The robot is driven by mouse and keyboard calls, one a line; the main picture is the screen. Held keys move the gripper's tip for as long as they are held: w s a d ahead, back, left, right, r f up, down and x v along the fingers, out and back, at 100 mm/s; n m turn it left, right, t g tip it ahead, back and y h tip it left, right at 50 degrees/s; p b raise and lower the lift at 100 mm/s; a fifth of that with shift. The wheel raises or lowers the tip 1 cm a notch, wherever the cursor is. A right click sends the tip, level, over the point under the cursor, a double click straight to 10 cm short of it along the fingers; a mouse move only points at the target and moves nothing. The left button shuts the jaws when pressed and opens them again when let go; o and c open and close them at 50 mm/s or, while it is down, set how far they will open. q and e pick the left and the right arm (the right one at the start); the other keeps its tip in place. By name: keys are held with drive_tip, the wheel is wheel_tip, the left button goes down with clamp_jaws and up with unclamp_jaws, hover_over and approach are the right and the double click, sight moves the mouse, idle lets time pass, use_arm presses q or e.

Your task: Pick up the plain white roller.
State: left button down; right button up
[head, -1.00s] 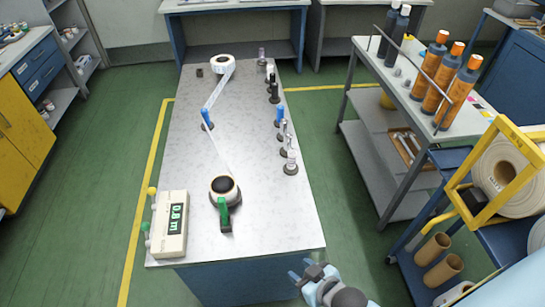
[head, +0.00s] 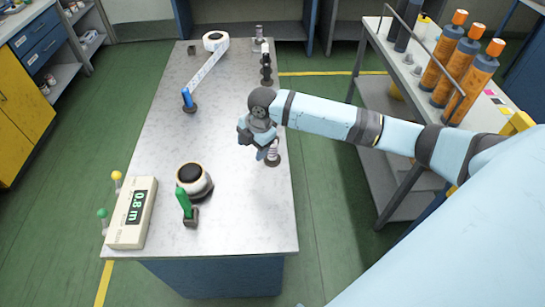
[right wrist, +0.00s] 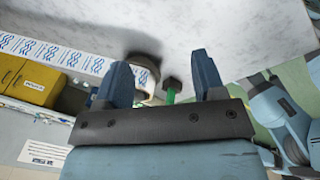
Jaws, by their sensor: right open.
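A pale roller (head: 265,46) stands near the far right edge of the grey bench (head: 225,215). A greyer post (head: 258,32) stands behind it and dark posts (head: 266,72) in front; they are too small to tell which is plain white. A ringed metallic roller (head: 272,156) stands nearer, partly behind my right gripper (head: 254,146). This gripper is above the bench's right side, its fingers apart and nothing between them. My arm hides other posts. In the right wrist view the open fingers (right wrist: 161,72) frame a green lever beyond them. My left gripper is not in view.
A printed web (head: 208,72) runs from the far roll (head: 214,40) to a blue post (head: 188,101). Near the front are a dark-topped roll (head: 192,180), a green lever (head: 184,203) and a counter box (head: 133,212). A bottle cart (head: 395,100) stands right. The bench centre is clear.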

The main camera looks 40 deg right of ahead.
wheel_tip(320, 180, up, 6)
drive_tip(key=n+g+h, duration=0.2)
hover_over(272, 147)
drive_tip(key=w, duration=0.1)
drive_tip(key=f, duration=0.8)
drive_tip(key=shift+w+d+b, duration=0.15)
drive_tip(key=shift+d+b, duration=0.1)
drive_tip(key=shift+b, duration=0.05)
drive_tip(key=shift+d+f, duration=0.2)
drive_tip(key=shift+f, duration=2.5)
clamp_jaws()
drive_tip(key=shift+r, duration=0.15)
